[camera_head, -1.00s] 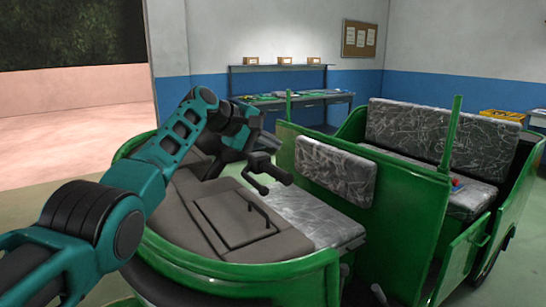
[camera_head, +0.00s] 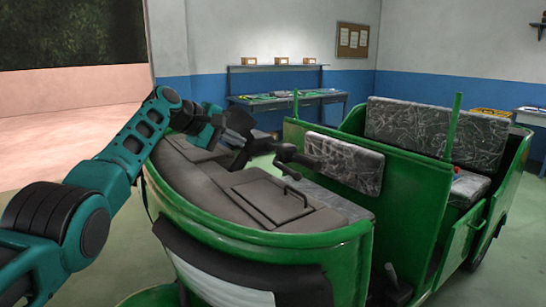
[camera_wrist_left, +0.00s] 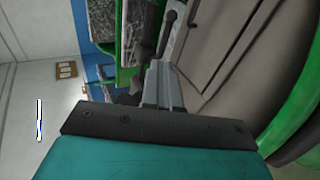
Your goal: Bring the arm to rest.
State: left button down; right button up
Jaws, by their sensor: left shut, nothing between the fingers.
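My left arm, teal and black, comes in from the left over the front of a green rickshaw (camera_head: 408,195). My left gripper (camera_head: 256,146) is over the dark front panel, close beside the black handlebar (camera_head: 290,157). Its fingers are small and dark there and partly merge with the handlebar. In the left wrist view the gripper (camera_wrist_left: 154,75) shows its grey fingers together with nothing between them. A black handlebar grip (camera_wrist_left: 168,32) shows just beyond the fingertips; I cannot tell whether they touch. My right gripper is not in view.
Patterned grey seats (camera_head: 435,130) fill the rickshaw's rear. A workbench (camera_head: 285,97) with small boxes on its shelf stands at the back wall. A yellow crate (camera_head: 491,112) is at the far right. Open floor lies at the left.

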pick_arm(q)
jog(key=s+a+n+t+y, duration=0.2)
jog(key=a+n+y, duration=0.1)
jog(key=a, duration=1.7)
jog(key=s+a+n+t+y, duration=0.1)
jog(key=a+n+y, duration=0.2)
jog(key=a, duration=1.7)
notch_tip(320, 180, down, 11)
jog(key=s+a+m+y, duration=0.1)
jog(key=m+y, duration=0.1)
jog(key=y, duration=0.1)
jog(key=s+d+f+m+y, duration=0.1)
jog(key=s+d+f+m, duration=0.15)
jog(key=s+f, duration=0.45)
jog(key=s+d+f+m+g, duration=0.1)
jog(key=s+d+f+m, duration=0.2)
jog(key=f, duration=0.7)
jog(key=s+d+f+m+y, duration=0.1)
jog(key=s+d+f+m, duration=0.1)
jog(key=s+f+m, duration=0.5)
jog(key=s+d+f+m+h, duration=0.2)
jog(key=s+d+f+m, duration=0.15)
jog(key=s+d, duration=0.5)
jog(key=s+d+f+m+h, duration=0.2)
jog(key=s+d+f+m, duration=0.3)
jog(key=s, duration=0.7)
jog(key=s+d+n+t, duration=0.1)
jog(key=d+n, duration=0.5)
jog(key=d, duration=0.6)
jog(key=shift+r, duration=0.45)
